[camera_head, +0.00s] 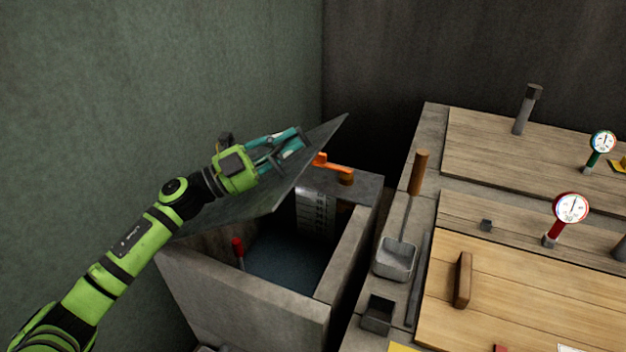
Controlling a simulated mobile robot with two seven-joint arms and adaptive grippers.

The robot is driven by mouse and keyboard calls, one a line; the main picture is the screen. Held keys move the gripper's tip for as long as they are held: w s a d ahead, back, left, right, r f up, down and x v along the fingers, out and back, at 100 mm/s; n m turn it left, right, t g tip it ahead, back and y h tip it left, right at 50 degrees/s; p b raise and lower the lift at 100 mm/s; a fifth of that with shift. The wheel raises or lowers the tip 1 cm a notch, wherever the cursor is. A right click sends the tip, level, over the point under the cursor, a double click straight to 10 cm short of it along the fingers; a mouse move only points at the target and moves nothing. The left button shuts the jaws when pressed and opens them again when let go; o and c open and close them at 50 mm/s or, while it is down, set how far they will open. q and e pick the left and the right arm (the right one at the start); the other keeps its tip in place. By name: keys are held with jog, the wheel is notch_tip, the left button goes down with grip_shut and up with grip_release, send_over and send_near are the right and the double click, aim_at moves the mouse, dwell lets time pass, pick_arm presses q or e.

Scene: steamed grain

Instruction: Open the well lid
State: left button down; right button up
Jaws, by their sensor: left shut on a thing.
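The well lid (255,193) is a dark grey slab, tilted up steeply over the stone well (245,300). The well's mouth is partly uncovered, with dark water or a dark floor (285,258) showing inside. My left gripper (296,143) is against the upper face of the lid, near its raised far corner, and is shut on it. The exact spot it grips is hidden by its fingers. My right gripper is not in view.
A red-handled stick (238,250) and a marked gauge plate (313,212) are inside the well. An orange tap handle (332,165) stands behind. At right is a counter with a metal scoop (395,258), wooden boards (520,285) and dials (571,208). A wall stands close at left.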

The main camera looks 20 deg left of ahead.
pick_arm(q)
jog(key=a+r+n+t+y, duration=0.1)
jog(key=a+r+n+t, duration=0.1)
jog(key=a, duration=0.5)
jog(key=a+r+n+t+y+p, duration=0.1)
jog(key=a+r+n+t, duration=0.1)
jog(key=a+r+n, duration=0.2)
jog(key=a+r+n+t, duration=0.3)
jog(key=a+r, duration=0.3)
jog(key=a, duration=0.4)
jog(key=shift+w+a+r+n+y, duration=0.15)
jog(key=shift+w+r+n+y, duration=0.25)
jog(key=shift+n, duration=0.1)
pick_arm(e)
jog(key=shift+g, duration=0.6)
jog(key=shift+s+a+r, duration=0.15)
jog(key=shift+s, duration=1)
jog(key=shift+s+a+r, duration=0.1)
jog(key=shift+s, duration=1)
pick_arm(q)
jog(key=c, duration=1.4)
grip_release()
jog(key=v, duration=1.2)
jog(key=shift+f, duration=0.15)
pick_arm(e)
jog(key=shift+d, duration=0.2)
